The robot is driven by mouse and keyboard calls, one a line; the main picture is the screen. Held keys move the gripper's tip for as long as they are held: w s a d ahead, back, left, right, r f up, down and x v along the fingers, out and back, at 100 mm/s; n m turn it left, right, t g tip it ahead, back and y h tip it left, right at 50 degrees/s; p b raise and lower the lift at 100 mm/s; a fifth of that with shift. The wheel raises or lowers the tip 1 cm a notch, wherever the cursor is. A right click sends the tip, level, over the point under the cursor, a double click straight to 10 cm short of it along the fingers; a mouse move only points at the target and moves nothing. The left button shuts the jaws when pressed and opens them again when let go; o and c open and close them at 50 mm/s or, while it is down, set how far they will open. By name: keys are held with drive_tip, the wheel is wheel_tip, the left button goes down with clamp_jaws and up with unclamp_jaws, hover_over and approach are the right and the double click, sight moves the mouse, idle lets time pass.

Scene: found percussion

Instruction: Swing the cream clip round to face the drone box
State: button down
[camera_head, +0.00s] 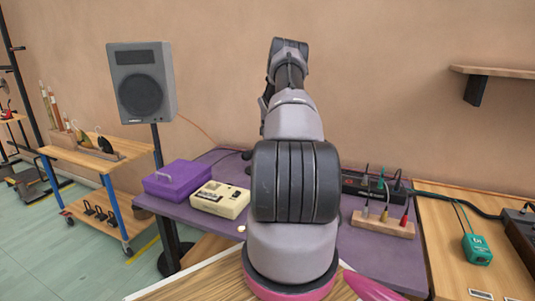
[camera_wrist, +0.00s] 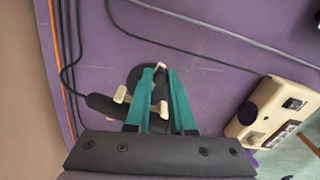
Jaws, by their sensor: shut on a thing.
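In the wrist view my gripper (camera_wrist: 161,72) points down at the purple table top, its two teal fingers close together. Between them is a cream clip (camera_wrist: 161,108), part of a small dark stand with a rounded base (camera_wrist: 135,78). Another cream piece (camera_wrist: 122,95) shows just left of the fingers, and a dark rounded body (camera_wrist: 102,104) lies beside it. The fingers partly cover the clip, so its facing is hard to tell. In the head view my arm hides the gripper and the clip. I cannot tell for certain which box is the drone box.
A cream box with dark controls (camera_head: 220,199) sits beside a purple case (camera_head: 177,179) on the purple table; it also shows in the wrist view (camera_wrist: 255,138). Cables (camera_wrist: 190,19) run near the gripper. A wooden block with coloured plugs (camera_head: 383,224) is at the right.

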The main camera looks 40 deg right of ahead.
drive_tip(key=shift+w+d+n, duration=0.25)
drive_tip(key=shift+d+n, duration=0.1)
drive_tip(key=shift+n, duration=0.3)
drive_tip(key=shift+w+d+n, duration=0.25)
drive_tip(key=shift+d+n, duration=0.1)
drive_tip(key=shift+n, duration=0.3)
drive_tip(key=shift+r, duration=0.1)
drive_tip(key=c, duration=0.8)
unclamp_jaws()
drive_tip(key=shift+o, duration=0.2)
wheel_tip(320, 180, up, 11)
